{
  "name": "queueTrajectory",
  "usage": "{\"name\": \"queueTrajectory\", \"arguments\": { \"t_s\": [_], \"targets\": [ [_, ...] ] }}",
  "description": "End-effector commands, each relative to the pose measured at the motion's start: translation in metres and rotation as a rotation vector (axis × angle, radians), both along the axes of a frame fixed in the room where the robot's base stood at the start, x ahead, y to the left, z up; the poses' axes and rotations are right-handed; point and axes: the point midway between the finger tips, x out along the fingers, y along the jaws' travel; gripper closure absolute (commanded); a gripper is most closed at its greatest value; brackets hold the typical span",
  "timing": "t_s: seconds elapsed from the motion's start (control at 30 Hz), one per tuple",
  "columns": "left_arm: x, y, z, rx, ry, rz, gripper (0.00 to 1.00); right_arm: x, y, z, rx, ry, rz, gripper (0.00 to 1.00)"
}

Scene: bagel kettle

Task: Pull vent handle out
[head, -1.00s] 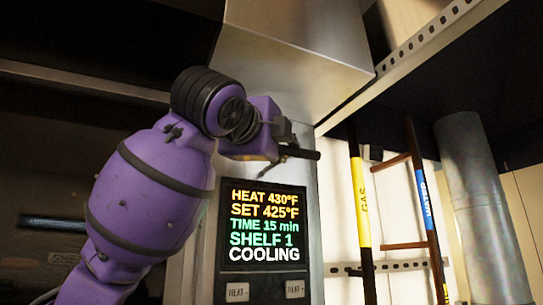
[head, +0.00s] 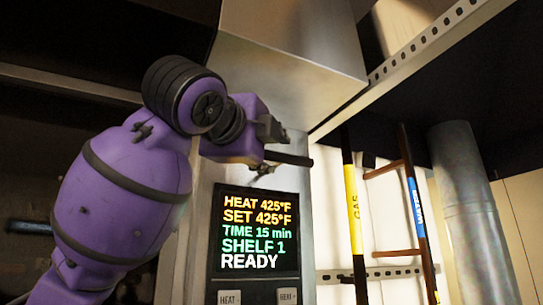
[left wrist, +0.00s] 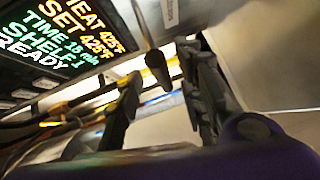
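The vent handle (head: 288,158) is a dark rod that sticks out to the right above the display on the metal oven column. My left gripper (head: 268,150) is at the handle in the head view, its fingers partly hidden by its own purple wrist. In the left wrist view, the handle's dark round end (left wrist: 157,73) shows between the two spread fingers of my left gripper (left wrist: 163,88). The fingers look apart, with gaps beside the handle; contact is not clear. My right gripper is in neither view.
The oven display (head: 255,232) reads HEAT 425°F, SET 425°F, TIME 15 min, SHELF 1, READY. A metal hood (head: 290,60) overhangs the column. Pipes marked GAS (head: 354,210) and WATER (head: 416,205) and a thick grey duct (head: 465,210) stand to the right.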

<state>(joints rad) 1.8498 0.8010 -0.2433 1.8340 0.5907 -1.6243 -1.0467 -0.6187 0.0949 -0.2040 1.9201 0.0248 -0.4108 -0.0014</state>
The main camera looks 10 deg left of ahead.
Motion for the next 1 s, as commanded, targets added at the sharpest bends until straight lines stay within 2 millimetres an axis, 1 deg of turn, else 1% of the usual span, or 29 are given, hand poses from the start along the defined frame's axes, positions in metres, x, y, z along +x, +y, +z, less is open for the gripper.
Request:
{"name": "queueTrajectory", "arguments": {
  "t_s": [0.03, 0.2, 0.4, 0.5, 0.6, 1.0],
  "targets": [
    [-0.013, 0.003, 0.000, 0.002, -0.007, 0.001, 0.65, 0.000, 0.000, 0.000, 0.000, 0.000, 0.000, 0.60],
    [-0.049, 0.010, -0.005, 0.001, -0.006, 0.000, 0.65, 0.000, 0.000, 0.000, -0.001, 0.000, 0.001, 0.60],
    [-0.078, 0.015, -0.010, 0.002, -0.002, 0.000, 0.65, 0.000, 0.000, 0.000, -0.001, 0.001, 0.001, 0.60],
    [-0.084, 0.017, -0.011, 0.002, -0.002, 0.000, 0.65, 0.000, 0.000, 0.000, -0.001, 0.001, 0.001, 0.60],
    [-0.087, 0.017, -0.012, 0.001, -0.001, 0.000, 0.65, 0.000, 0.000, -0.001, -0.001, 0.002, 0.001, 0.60],
    [-0.087, 0.017, -0.012, 0.001, 0.000, -0.001, 0.65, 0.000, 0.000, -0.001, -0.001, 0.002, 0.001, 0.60]
  ]
}}
